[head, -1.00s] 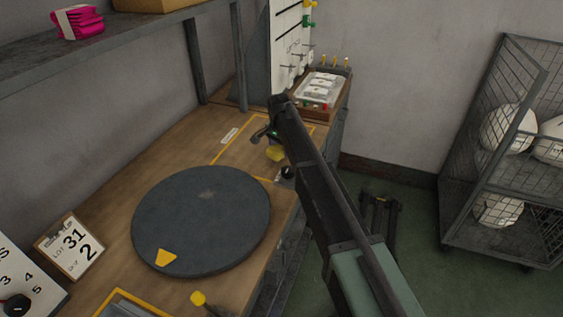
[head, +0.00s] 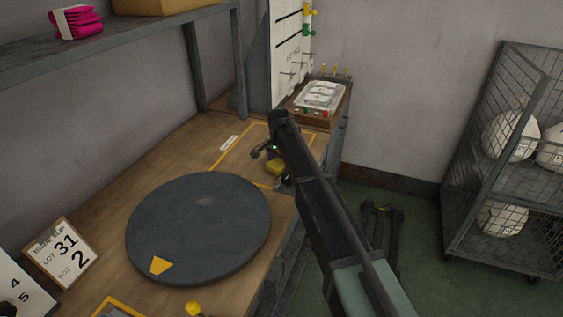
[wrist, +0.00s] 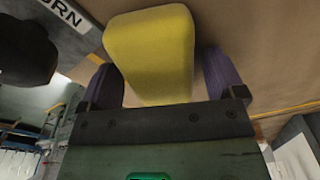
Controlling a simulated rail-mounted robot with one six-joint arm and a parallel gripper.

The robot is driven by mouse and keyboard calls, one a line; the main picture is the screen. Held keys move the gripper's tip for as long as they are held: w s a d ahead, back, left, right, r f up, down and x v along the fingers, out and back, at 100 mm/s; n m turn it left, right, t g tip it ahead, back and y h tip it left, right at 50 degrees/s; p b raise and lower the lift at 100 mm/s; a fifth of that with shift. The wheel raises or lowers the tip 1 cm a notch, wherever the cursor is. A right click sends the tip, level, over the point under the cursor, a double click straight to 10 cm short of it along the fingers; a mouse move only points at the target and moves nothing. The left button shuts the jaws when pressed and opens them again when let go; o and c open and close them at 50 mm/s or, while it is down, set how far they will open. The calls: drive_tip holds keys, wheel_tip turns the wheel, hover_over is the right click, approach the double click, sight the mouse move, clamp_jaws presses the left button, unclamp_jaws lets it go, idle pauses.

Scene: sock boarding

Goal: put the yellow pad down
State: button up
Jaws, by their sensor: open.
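The yellow pad (head: 277,167) shows beside the end of my arm, near the right edge of the wooden bench, by a yellow-outlined area. In the wrist view the pad (wrist: 152,50) fills the space between the two purple-grey fingers of my gripper (wrist: 160,75). The jaws are open around it, and a narrow gap shows at the right finger. The pad's lower end is hidden behind the gripper body. I cannot tell whether its underside touches the bench. My arm hides part of the bench there in the head view.
A dark round turntable (head: 200,225) with a yellow mark takes up the near bench. A boxed tray (head: 320,95) stands at the far end. A dark rounded object (wrist: 25,45) and a lettered label (wrist: 65,12) are left of my gripper. A wire cage cart (head: 510,170) stands right.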

sight(281, 161)
wheel_tip(281, 161, up, 12)
drive_tip(key=p, duration=1.2)
drive_tip(key=shift+s+a, duration=0.25)
drive_tip(key=shift+s, duration=0.05)
drive_tip(key=s+d+n, duration=0.2)
drive_tip(key=s+d, duration=0.6)
drive_tip(key=s, duration=0.3)
drive_tip(key=s+d+n, duration=0.3)
drive_tip(key=s+d, duration=0.4)
drive_tip(key=s, duration=0.5)
drive_tip(key=s+d+n, duration=0.3)
drive_tip(key=s+d, duration=0.5)
drive_tip(key=s, duration=0.4)
drive_tip(key=shift+d+g+y, duration=0.3)
drive_tip(key=shift+d, duration=0.05)
drive_tip(key=shift+r, duration=0.1)
drive_tip(key=shift+o, duration=0.4)
